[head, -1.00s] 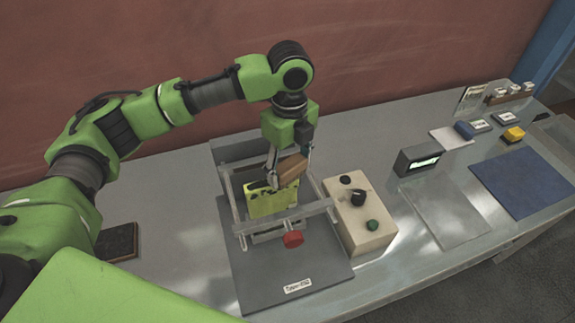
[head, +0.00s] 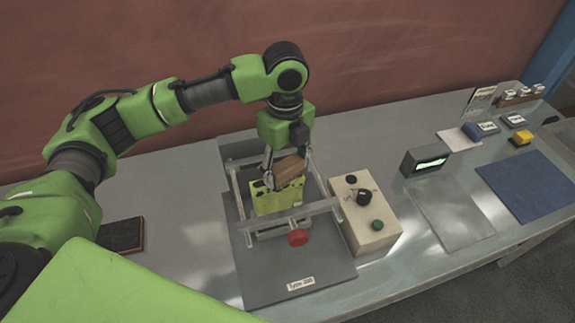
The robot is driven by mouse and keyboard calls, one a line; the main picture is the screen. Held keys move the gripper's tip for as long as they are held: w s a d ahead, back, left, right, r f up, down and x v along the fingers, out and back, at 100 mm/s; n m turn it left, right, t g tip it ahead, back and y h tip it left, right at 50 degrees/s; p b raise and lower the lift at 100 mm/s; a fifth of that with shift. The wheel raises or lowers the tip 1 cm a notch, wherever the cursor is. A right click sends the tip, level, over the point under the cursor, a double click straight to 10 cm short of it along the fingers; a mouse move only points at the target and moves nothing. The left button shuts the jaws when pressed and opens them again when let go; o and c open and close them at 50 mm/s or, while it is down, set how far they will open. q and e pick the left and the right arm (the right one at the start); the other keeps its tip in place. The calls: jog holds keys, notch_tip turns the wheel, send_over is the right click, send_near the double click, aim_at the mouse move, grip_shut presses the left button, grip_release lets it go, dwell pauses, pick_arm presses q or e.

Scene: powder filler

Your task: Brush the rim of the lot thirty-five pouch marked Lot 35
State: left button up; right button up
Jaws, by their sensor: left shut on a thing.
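A yellow-green pouch (head: 276,199) stands upright in a metal clamp frame (head: 245,218) on a dark base plate. Dark patches show on its face and upper edge; I cannot read a lot mark on it. My left gripper (head: 280,172) points down over the pouch's top and is shut on a brown wooden brush (head: 291,170). The brush is tilted and lies at the pouch's upper edge, covering part of the rim. I cannot tell whether its bristles touch the rim. My right gripper is not in view.
A beige control box (head: 360,215) with knobs stands right of the frame. A red knob (head: 298,238) sticks out in front. A small display (head: 426,161), a clear plate (head: 450,215) and a blue mat (head: 530,183) lie further right. A dark block (head: 121,235) lies left.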

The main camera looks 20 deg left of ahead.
aim_at(260, 184)
pick_arm(q)
jog(key=shift+s+a, duration=0.7)
jog(key=shift+a, duration=0.15)
jog(key=shift+f, duration=0.1)
jog(key=shift+s+a, duration=0.65)
jog(key=shift+a, duration=0.3)
jog(key=shift+s+a, duration=0.7)
jog(key=shift+a, duration=0.15)
jog(key=shift+w+d, duration=0.1)
jog(key=shift+d, duration=0.05)
dwell(0.4)
jog(key=shift+w+d, duration=0.65)
jog(key=shift+d, duration=0.1)
